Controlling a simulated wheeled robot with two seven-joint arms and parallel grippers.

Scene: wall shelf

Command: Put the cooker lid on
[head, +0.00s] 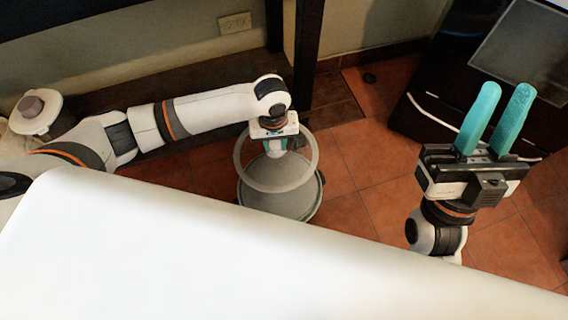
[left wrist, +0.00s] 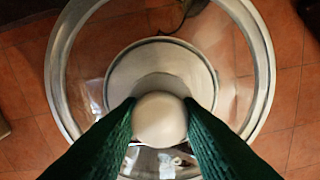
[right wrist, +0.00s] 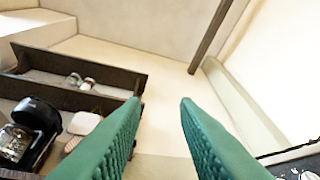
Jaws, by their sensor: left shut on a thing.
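My left gripper (head: 276,146) is shut on the knob of a clear lid with a pale ring rim (head: 238,160). In the left wrist view, the pale round knob (left wrist: 160,120) sits between the green fingers, and the lid rim (left wrist: 263,75) circles it. The lid is held in the air above a round grey thing (head: 282,205) on the tiled floor. That thing also shows through the glass, smaller than the lid; I cannot tell what it is. My right gripper (head: 507,92) is open and empty, fingers pointing up. I cannot clearly make out the cooker in any view.
A large white surface (head: 200,260) fills the front of the head view. A dark cabinet (head: 480,60) stands at the right. In the right wrist view, a dark shelf (right wrist: 85,97) holds small items, and a black appliance (right wrist: 38,118) shows at the left. Tiled floor (head: 370,150) is open between the arms.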

